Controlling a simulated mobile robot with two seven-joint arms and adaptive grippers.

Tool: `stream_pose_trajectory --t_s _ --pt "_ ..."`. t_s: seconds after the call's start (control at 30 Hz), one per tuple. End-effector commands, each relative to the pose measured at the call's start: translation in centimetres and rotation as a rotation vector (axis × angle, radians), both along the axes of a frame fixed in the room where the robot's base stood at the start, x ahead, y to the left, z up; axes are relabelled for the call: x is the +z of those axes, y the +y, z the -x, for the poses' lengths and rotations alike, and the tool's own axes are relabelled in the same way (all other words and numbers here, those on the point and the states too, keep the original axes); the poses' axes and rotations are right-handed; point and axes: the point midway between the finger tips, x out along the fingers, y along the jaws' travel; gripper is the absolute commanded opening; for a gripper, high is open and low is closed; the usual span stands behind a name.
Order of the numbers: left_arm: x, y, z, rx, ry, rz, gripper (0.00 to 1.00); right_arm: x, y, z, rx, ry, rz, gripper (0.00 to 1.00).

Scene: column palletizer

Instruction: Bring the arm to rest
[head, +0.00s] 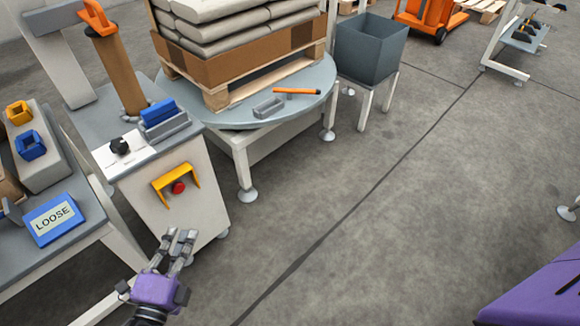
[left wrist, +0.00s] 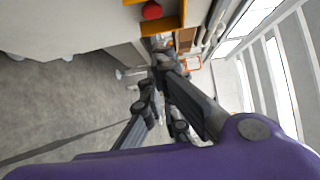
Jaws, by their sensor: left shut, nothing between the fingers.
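My left gripper (head: 178,240), purple with grey fingers, is in the lower left of the head view. It is shut and empty, in front of the white control cabinet (head: 205,215) and below its red button (head: 178,187). The fingers also show in the left wrist view (left wrist: 160,90), close together, with the red button (left wrist: 151,10) at the top. My right gripper is not in view; a purple part at the lower right of the head view is probably mine.
A round table (head: 315,90) carries a pallet with sacks, a small grey tray (head: 268,107) and an orange marker-like tool (head: 297,91). A grey bin (head: 372,50) stands on a stand behind. A bench with a blue LOOSE box (head: 55,219) is at left. The middle floor is clear.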

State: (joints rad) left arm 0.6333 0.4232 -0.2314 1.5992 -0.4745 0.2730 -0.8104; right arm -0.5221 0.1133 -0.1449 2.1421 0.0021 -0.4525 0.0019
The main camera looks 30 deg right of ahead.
Motion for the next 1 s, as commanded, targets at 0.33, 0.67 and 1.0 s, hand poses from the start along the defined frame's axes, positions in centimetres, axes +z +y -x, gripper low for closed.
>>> stream_pose_trajectory --t_s 0.33,0.67,1.0 --pt "0.0 1.0 1.5 0.0 0.0 0.0 0.0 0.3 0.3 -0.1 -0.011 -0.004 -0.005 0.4" --pt "-0.1 1.0 1.5 0.0 0.0 0.0 0.0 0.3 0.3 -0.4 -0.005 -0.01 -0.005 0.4" --pt "-0.2 2.0 0.4 0.075 0.14 0.142 0.0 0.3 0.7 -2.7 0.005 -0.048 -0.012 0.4"
